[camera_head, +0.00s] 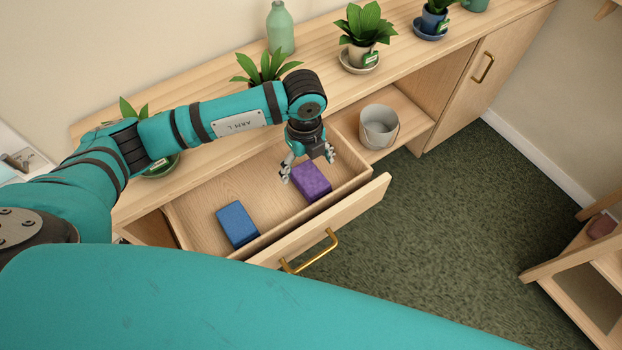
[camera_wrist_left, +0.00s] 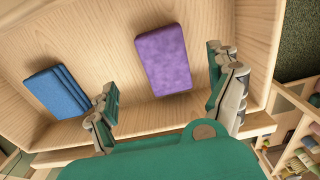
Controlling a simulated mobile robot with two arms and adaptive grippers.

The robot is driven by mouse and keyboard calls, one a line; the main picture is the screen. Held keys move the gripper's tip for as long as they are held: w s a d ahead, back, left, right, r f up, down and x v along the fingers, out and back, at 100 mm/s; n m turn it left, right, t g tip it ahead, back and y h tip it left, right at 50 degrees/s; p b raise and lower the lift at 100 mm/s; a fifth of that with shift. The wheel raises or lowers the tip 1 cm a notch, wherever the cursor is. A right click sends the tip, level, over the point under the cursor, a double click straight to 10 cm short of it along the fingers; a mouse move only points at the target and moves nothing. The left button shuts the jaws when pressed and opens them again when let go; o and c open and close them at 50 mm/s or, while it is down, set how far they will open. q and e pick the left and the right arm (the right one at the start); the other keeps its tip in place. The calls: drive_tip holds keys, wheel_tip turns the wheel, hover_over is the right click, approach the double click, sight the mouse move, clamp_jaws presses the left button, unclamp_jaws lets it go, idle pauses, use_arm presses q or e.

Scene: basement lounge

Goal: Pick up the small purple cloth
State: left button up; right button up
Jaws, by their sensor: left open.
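The small purple cloth (camera_head: 312,182) is a folded block lying in the open drawer (camera_head: 196,217), towards its right end. In the left wrist view the purple cloth (camera_wrist_left: 163,60) lies beyond and between the two fingers, not touched by them as far as I can see. My left gripper (camera_head: 308,168) is open and empty, above the drawer right by the cloth; its fingers also show in the left wrist view (camera_wrist_left: 165,98). My right gripper is not in view.
A folded blue cloth (camera_head: 237,224) lies left of the purple one in the drawer. The drawer front with a brass handle (camera_head: 310,252) stands out. A grey bucket (camera_head: 379,127) sits on the open shelf. Potted plants (camera_head: 361,35) and a green bottle (camera_head: 280,28) stand on top.

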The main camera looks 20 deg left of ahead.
sight(308, 175)
use_arm(q)
drive_tip(key=shift+f, duration=0.5)
drive_tip(key=f, duration=0.3)
drive_tip(key=shift+w+d+f+p, duration=0.2)
drive_tip(key=shift+w+f+p, duration=0.1)
drive_tip(key=shift+f, duration=0.5)
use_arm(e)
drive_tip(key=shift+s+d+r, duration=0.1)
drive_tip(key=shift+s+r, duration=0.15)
use_arm(q)
drive_tip(key=c, duration=1.3)
drive_tip(key=shift+o, duration=0.2)
wheel_tip(308, 175, up, 10)
drive_tip(key=shift+r, duration=0.1)
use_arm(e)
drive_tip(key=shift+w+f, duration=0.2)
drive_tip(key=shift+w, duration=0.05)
